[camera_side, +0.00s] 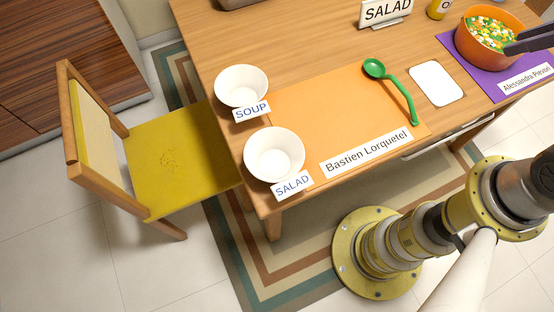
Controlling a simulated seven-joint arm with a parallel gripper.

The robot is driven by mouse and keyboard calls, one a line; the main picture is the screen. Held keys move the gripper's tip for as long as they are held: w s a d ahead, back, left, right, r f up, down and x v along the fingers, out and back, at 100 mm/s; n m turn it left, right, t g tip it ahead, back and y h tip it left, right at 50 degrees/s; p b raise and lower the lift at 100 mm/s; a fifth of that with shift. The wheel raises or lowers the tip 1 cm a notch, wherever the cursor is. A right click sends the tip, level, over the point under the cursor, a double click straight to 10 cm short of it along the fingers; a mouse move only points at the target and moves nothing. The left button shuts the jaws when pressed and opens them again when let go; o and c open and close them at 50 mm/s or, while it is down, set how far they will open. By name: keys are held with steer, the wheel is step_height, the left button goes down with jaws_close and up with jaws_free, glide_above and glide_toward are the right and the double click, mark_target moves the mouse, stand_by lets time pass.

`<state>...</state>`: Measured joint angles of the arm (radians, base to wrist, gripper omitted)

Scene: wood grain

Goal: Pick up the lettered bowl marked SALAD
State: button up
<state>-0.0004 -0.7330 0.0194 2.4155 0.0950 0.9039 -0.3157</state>
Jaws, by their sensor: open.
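The white bowl marked SALAD (274,152) stands upright and empty near the table's front left corner. Its SALAD label (292,185) lies at its front edge. A second white bowl, with a SOUP label, (241,84) stands just behind it. My gripper (530,40) shows only in part at the right edge, as dark fingers by the orange bowl of mixed vegetables (488,38). It is open and far to the right of the SALAD bowl. The rest of the gripper is cut off by the frame.
An orange placemat (325,105) holds a green ladle (398,90) and a name card, Bastien Lorquetel (366,152). A white napkin (436,83) lies right of the ladle. A standing SALAD sign (386,12) and a bottle (439,9) are at the back. A yellow chair (175,155) stands left.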

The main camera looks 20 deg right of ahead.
steer(key=w+a+r+n+g+y, duration=0.25)
steer(key=w+a+n, duration=0.35)
steer(key=w+a, duration=0.45)
steer(key=w+a+f+n+g+y, duration=0.2)
steer(key=w+a+f+n+y, duration=0.1)
steer(key=w+a+f, duration=0.5)
steer(key=n+g, duration=0.1)
steer(key=g, duration=0.3)
glide_toward(272, 134)
steer(key=shift+h, duration=0.25)
steer(key=x, duration=0.4)
steer(key=shift+f, duration=0.3)
steer(key=shift+x, duration=3)
steer(key=shift+a+r, duration=0.1)
steer(key=shift+a, duration=0.1)
jaws_close()
